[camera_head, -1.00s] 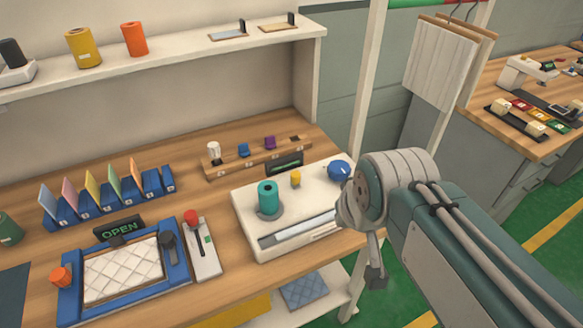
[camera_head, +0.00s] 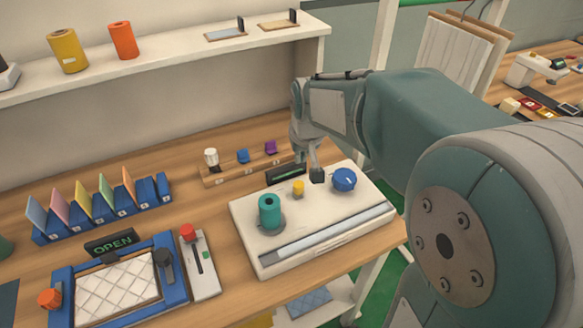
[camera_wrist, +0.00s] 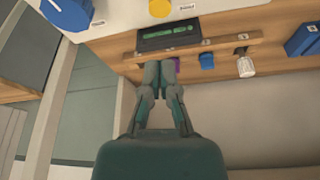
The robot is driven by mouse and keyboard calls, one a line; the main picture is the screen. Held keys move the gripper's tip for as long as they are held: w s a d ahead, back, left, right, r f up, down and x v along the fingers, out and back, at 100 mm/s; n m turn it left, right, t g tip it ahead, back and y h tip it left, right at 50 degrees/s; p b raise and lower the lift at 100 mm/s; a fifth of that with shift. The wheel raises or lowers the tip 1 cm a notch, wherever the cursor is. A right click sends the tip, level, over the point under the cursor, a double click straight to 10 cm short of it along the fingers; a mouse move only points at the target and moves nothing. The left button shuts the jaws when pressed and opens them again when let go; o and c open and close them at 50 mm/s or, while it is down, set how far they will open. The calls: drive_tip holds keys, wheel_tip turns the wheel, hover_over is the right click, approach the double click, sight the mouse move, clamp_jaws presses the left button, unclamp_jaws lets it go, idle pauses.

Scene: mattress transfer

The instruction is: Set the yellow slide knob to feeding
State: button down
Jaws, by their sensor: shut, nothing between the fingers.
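The yellow slide knob (camera_head: 298,188) stands on top of the white machine (camera_head: 243,220), between a teal spool (camera_head: 270,212) and a blue dial (camera_head: 344,180). In the wrist view the yellow knob (camera_wrist: 160,8) is cut by the top edge, with small labels beside it that I cannot read clearly. My gripper (camera_head: 316,175) hangs over the machine's back edge, right of the yellow knob and left of the blue dial, apart from the knob. In the wrist view my gripper's fingers (camera_wrist: 158,75) are together and empty, in front of the dark green-lit display (camera_wrist: 168,36).
A wooden rack (camera_head: 228,173) with white, blue and purple pieces stands behind the machine. A red-knobbed slider unit (camera_head: 203,270) and a blue frame with a quilted pad (camera_head: 115,285) lie to the left. A shelf (camera_head: 170,62) runs above.

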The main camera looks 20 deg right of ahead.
sight(298, 190)
drive_tip(key=shift+a, duration=0.1)
drive_tip(key=x, duration=1)
idle(0.4)
